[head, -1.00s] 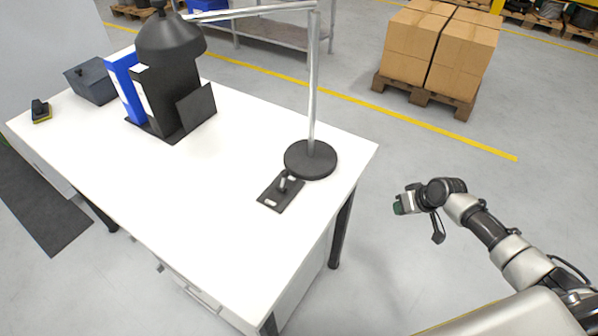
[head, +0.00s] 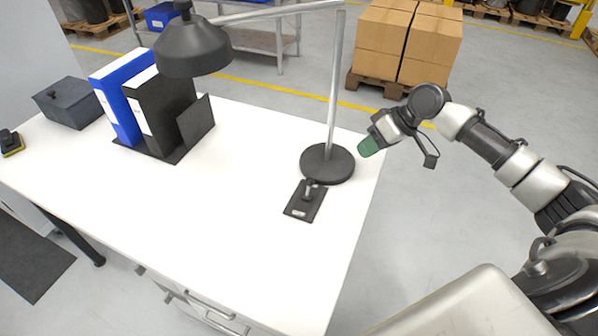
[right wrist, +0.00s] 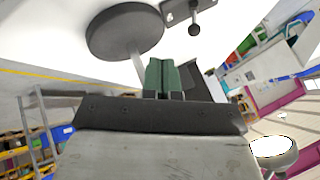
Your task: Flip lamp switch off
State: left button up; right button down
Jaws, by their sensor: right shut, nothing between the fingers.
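The lamp switch (head: 306,200) is a dark flat plate with a small upright lever, lying on the white table (head: 240,220) just in front of the lamp base. In the right wrist view the switch lever (right wrist: 194,29) shows at the top. The desk lamp has a round black base (head: 327,165), a silver pole and a dark shade (head: 193,50). My right gripper (head: 368,147) has green fingertips, is shut and empty, and is at the table's right edge, right of the lamp base. The green fingers also show in the right wrist view (right wrist: 162,75). My left gripper is out of view.
A blue binder (head: 118,100) and a black binder (head: 160,105) stand in a holder (head: 196,120) at the back left. A dark box (head: 70,103) is at the far left. The table's front middle is clear. Cartons (head: 405,40) stand on a pallet behind.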

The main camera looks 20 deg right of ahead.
aim_at(310, 182)
jog(key=x, duration=1)
jog(key=shift+w+a+f, duration=0.1)
jog(key=shift+a, duration=0.1)
jog(key=shift+a+r+p, duration=0.2)
jog(key=shift+a, duration=0.35)
jog(key=shift+a+r+p, duration=0.2)
jog(key=shift+a, duration=0.4)
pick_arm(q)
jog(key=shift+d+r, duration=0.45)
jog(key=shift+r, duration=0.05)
pick_arm(e)
jog(key=shift+s+a, duration=0.35)
jog(key=shift+a, duration=0.3)
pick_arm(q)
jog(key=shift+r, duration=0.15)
pick_arm(e)
jog(key=shift+r, duration=0.15)
